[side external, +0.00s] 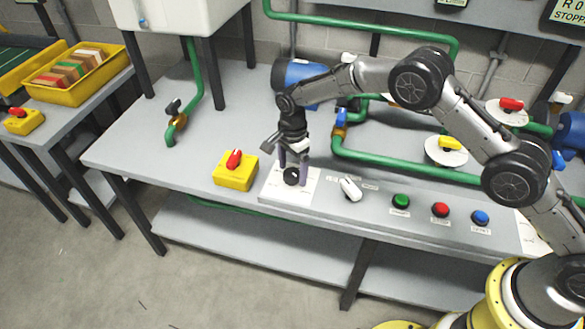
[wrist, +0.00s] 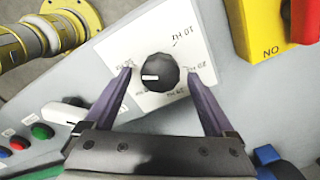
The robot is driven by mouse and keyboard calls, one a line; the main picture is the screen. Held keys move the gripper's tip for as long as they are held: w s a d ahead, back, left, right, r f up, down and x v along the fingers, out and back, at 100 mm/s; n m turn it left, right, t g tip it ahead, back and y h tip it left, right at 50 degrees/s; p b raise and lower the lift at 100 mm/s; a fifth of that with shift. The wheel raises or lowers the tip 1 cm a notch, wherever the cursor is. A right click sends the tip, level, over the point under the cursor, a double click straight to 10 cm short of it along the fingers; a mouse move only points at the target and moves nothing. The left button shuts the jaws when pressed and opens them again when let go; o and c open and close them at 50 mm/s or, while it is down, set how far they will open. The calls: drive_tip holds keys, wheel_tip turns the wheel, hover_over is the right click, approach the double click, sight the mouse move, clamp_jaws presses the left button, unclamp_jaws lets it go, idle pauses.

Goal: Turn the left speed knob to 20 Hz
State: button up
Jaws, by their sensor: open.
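The left speed knob is a round black knob (side external: 291,176) on a white plate (side external: 271,190); in the wrist view the knob (wrist: 164,83) shows a white mark on its left half, lying nearly level. Printed Hz labels stand around it on the plate (wrist: 190,40). They appear upside down; the upper one looks like 10 Hz, and the others are too small to read surely. My gripper (side external: 293,167) is open and points down over the knob. In the wrist view its fingertips (wrist: 157,70) stand on either side of the knob, with visible gaps.
A white lever switch (side external: 350,189) stands right of the plate, then green (side external: 400,201), red (side external: 440,209) and blue (side external: 480,217) buttons. A yellow box with a red switch (side external: 235,170) is close on the left. Green pipes (side external: 400,167) run behind.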

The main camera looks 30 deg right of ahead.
drive_tip(key=c, duration=1.4)
drive_tip(key=shift+o, duration=0.2)
drive_tip(key=shift+n, duration=0.3)
